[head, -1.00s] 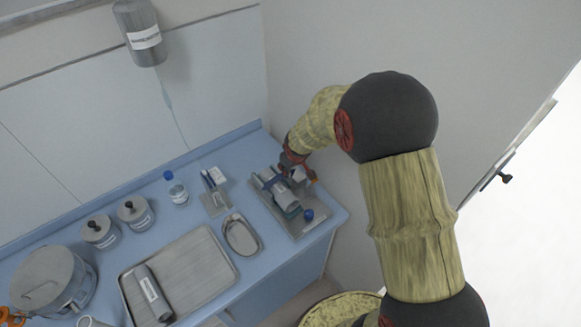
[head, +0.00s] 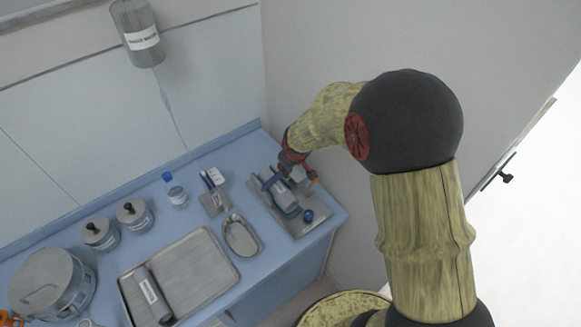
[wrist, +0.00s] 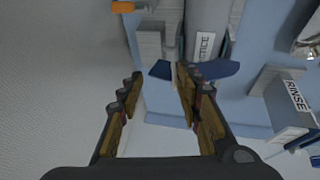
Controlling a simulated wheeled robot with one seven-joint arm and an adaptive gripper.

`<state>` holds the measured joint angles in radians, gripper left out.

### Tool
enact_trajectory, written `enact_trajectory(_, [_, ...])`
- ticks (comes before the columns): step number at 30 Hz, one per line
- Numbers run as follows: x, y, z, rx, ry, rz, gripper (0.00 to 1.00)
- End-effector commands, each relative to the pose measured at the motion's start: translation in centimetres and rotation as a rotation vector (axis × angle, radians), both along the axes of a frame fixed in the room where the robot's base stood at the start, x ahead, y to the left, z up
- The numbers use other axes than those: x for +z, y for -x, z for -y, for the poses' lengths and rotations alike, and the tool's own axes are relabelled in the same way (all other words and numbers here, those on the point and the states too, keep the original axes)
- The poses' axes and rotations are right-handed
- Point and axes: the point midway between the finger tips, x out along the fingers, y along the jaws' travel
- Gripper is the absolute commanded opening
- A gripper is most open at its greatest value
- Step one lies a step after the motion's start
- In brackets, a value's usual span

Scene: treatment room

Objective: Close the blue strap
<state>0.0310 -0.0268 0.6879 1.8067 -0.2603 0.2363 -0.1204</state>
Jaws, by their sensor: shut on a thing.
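The blue strap (head: 269,183) lies at the far end of a grey cylinder (head: 283,195) on a grey base plate at the counter's right end. In the wrist view the blue strap (wrist: 218,70) crosses the labelled cylinder (wrist: 206,35), and a dark blue piece shows left of the right finger. My gripper (head: 296,170) is at the strap's right side, beside the cylinder. In the wrist view my gripper (wrist: 159,76) has a gap between its fingers and is shut on the blue strap; the exact contact is hard to see.
A box marked RINSE (wrist: 291,105) stands right of the gripper. A kidney dish (head: 241,236), a large tray (head: 205,270) and jars are further left. The wall is close on the right.

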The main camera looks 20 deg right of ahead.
Motion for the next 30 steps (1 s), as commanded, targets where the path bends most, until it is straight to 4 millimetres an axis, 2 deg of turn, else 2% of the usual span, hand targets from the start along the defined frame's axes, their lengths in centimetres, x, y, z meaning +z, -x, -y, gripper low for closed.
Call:
enact_trajectory(1, [1.4, 0.4, 0.1, -0.003, 0.002, 0.007, 0.23])
enact_trajectory(6, [4.5, 1.7, -0.2, -0.001, 0.002, 0.009, 0.23])
enact_trajectory(12, [6.8, 2.9, -0.5, -0.001, 0.002, 0.009, 0.23])
enact_trajectory(17, [7.5, 3.3, -0.6, 0.000, 0.002, 0.008, 0.23])
enact_trajectory(30, [7.5, 3.3, -0.6, -0.001, 0.001, 0.008, 0.23])
